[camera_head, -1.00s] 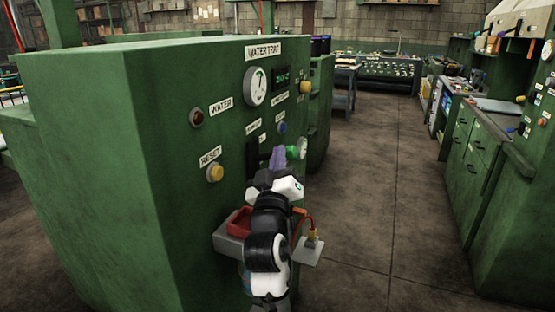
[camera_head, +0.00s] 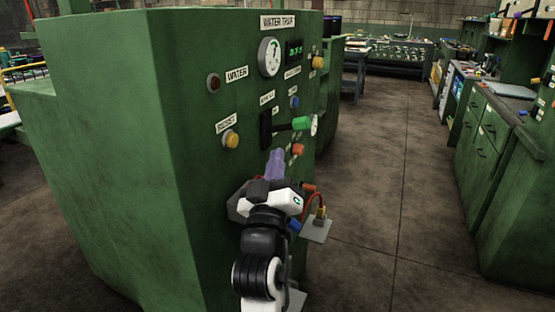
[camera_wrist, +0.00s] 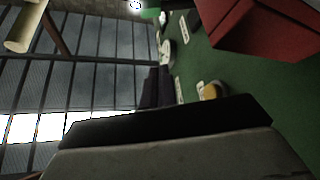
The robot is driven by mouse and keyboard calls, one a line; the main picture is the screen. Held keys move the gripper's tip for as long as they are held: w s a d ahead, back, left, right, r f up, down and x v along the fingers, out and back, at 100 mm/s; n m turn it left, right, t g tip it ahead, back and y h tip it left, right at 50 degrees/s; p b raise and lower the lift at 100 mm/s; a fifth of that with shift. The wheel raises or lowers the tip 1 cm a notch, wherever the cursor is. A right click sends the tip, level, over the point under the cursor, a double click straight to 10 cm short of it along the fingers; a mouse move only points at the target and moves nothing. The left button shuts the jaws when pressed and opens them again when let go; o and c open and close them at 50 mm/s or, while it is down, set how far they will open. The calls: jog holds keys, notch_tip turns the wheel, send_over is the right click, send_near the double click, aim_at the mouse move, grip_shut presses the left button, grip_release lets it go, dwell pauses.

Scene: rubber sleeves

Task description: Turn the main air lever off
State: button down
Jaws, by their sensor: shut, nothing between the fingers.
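The lever with a green handle (camera_head: 301,124) sticks out to the right from a black slotted plate (camera_head: 265,129) on the green machine's panel in the head view. The small label above it is too blurred to read. My gripper (camera_head: 275,158), with purple fingers, is shut and empty. It points up, below the lever handle and apart from it in the picture; the depth between them is hard to tell. In the wrist view the dark purple fingers (camera_wrist: 155,87) are close together.
The green machine (camera_head: 110,130) carries a gauge (camera_head: 270,57), a yellow reset button (camera_head: 231,139), a red light (camera_head: 213,83) and an orange knob (camera_head: 298,149). Floor to the right is open.

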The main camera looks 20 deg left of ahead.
aim_at(287, 128)
notch_tip(287, 128, up, 13)
jog(key=s+d+m+h+p, duration=0.1)
jog(key=s+m+h+p, duration=0.15)
jog(key=m+h, duration=0.5)
jog(key=w+a+f+n+g+y+p, duration=0.1)
jog(key=a+f+g+p, duration=0.1)
jog(key=f, duration=0.4)
jog(key=a+g, duration=0.1)
jog(key=g, duration=0.1)
jog(key=shift+a+f+g, duration=0.2)
jog(key=shift+g, duration=0.2)
jog(key=shift+w, duration=0.2)
jog(key=w+d+f+p, duration=0.1)
jog(key=w+p, duration=0.4)
jog(key=w, duration=0.7)
jog(key=shift+w+d+f, duration=0.25)
jog(key=shift+w+f, duration=0.05)
jog(key=shift+f, duration=0.55)
